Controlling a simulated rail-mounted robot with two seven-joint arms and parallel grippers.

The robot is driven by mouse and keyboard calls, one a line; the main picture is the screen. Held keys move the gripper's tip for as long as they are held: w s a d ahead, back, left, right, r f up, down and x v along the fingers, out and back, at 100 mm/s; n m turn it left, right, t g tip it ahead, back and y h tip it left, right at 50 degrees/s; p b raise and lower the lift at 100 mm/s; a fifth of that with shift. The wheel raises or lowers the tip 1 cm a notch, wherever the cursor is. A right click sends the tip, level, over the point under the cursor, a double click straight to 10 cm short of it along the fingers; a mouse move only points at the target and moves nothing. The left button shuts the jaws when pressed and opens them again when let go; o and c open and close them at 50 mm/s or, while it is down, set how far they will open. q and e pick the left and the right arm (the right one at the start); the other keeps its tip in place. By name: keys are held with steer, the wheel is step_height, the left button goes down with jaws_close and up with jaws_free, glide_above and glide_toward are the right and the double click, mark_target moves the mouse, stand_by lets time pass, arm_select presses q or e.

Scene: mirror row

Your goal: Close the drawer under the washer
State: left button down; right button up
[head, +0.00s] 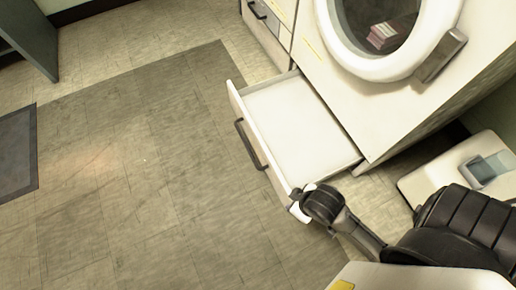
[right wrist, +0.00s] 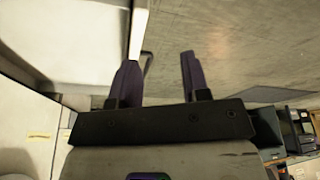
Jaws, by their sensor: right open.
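The drawer (head: 298,125) under the washer (head: 405,95) is pulled out, white and empty inside. Its front panel carries a dark bar handle (head: 250,145). My right gripper (head: 297,198) is at the near right end of the front panel, away from the handle. In the right wrist view my right gripper (right wrist: 158,62) is open, with nothing seen between its fingers. The drawer's white front edge (right wrist: 139,30) lies just past the left finger, and part of the handle (right wrist: 148,62) shows beside it. I cannot tell whether the finger touches the panel. My left gripper is out of view.
Another front with a handle (head: 257,10) stands left of the washer. A white box-like object (head: 445,165) is on the right, near my arm. A grey mat (head: 18,150) lies at the far left. The tiled floor (head: 150,160) before the drawer is clear.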

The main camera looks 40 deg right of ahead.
steer(key=shift+d+f, duration=0.15)
steer(key=shift+f, duration=0.1)
steer(key=shift+c, duration=0.2)
